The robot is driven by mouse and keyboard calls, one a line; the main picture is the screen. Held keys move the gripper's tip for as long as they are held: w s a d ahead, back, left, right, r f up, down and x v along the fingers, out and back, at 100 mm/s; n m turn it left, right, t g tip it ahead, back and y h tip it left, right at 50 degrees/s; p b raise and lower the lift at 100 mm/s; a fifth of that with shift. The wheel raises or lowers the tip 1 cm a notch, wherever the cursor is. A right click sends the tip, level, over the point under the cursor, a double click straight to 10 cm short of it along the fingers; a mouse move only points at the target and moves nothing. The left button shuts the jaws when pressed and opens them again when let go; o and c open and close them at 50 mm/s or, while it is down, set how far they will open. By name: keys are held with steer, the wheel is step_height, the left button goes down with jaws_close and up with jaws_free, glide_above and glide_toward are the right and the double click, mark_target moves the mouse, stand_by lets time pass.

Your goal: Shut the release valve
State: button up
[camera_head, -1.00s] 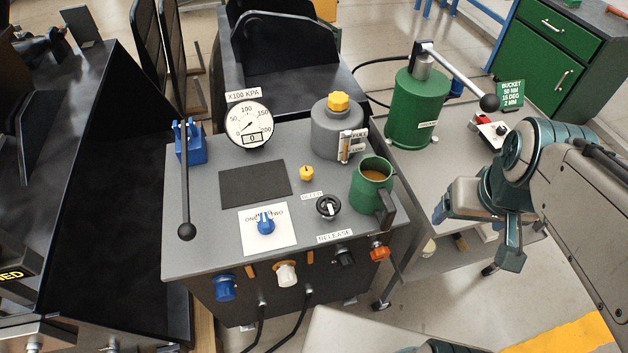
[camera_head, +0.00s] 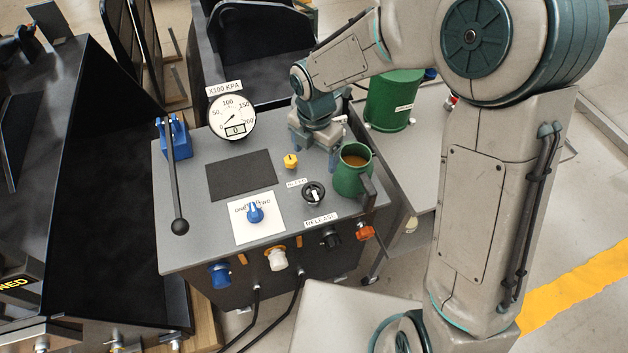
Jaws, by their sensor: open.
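The release valve (camera_head: 314,193) is a round black knob with a white bar on top, on the grey panel just above the RELEASE label (camera_head: 321,220). Its bar points roughly toward the back and front of the panel; I cannot tell from this whether it is open or shut. My gripper (camera_head: 318,158) is open, pointing down over the back right of the panel, behind the release valve and apart from it. Nothing shows between its fingers. It hides the grey reservoir with the yellow cap. The gauge (camera_head: 232,117) needle sits at the lower left of its dial.
A green mug (camera_head: 352,178) of brown liquid stands close right of the valve. A yellow bleed knob (camera_head: 291,161) is behind it to the left. A blue selector (camera_head: 255,212) and a black-handled lever (camera_head: 175,180) are farther left. Couplers line the front face.

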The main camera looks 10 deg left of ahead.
mark_target(314, 189)
step_height(314, 189, down, 14)
steer(key=shift+a+p, duration=0.15)
steer(key=shift+p, duration=0.7)
steer(key=c, duration=1)
